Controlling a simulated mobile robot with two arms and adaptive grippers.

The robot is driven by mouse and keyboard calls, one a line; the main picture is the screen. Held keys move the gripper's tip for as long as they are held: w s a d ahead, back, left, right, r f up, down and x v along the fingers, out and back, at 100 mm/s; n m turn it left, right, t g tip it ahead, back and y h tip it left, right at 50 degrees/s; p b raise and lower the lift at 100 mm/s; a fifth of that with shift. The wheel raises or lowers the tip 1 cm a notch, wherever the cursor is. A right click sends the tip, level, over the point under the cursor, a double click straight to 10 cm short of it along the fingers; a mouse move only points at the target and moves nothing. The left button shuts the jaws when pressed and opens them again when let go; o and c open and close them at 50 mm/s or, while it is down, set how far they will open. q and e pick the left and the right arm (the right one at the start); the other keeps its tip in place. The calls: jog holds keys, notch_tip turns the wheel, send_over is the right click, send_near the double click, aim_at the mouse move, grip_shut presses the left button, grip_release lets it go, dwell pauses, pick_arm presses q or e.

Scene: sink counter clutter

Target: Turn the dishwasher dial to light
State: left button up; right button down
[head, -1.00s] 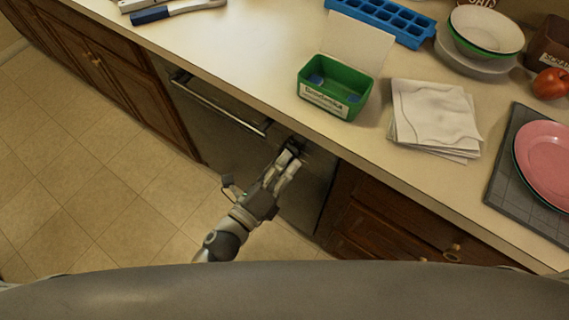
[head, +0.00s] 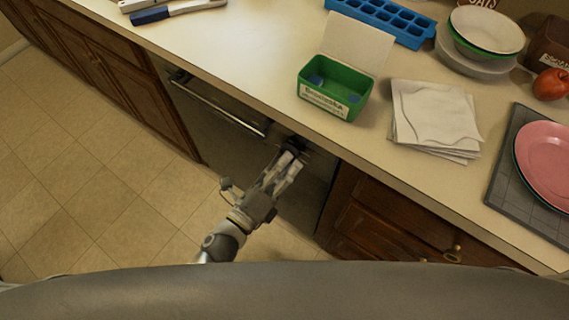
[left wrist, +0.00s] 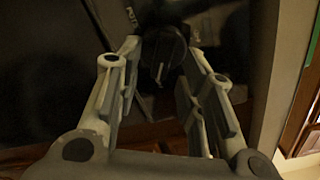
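The dishwasher (head: 228,140) is a dark front under the counter with a long bar handle. Its black round dial (left wrist: 163,48) shows in the left wrist view, with a pale pointer mark near its lower edge. In the head view the dial (head: 298,143) is small and dark at the panel's right end. My left gripper (head: 288,160) is open, just short of the dial. In the left wrist view its fingers (left wrist: 163,58) lie to either side of the dial, apparently not gripping it. Panel lettering is mostly hidden or too dark to read. My right gripper is not in view.
The counter edge overhangs the panel. On it are a green box (head: 334,88), white napkins (head: 434,115), a blue ice tray (head: 385,20), stacked bowls (head: 487,30) and a pink plate (head: 548,160). Wooden drawers (head: 385,220) stand right of the dishwasher; the floor is clear.

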pick_arm(q)
jog(key=v, duration=1.1)
jog(key=shift+s, duration=0.2)
jog(key=shift+a, duration=0.1)
jog(key=s+a+f+n+g+y+p, duration=0.15)
jog(key=a+f+n+y, duration=0.3)
jog(key=f+n, duration=0.6)
jog(key=s+a+f+n+g+y+p, duration=0.1)
jog(key=a+f+n+g+y, duration=0.3)
jog(key=f, duration=1.2)
jog(key=s+a+f+n+g+y, duration=0.1)
jog(key=s+a+f+n+g, duration=0.3)
jog(key=s+f+n, duration=0.3)
jog(key=s+a+f+n+g+y+p, duration=0.1)
jog(key=s+a+f+n+g, duration=0.3)
jog(key=s, duration=0.9)
notch_tip(320, 180, down, 5)
jog(key=n, duration=0.3)
jog(key=shift+a+p, duration=0.3)
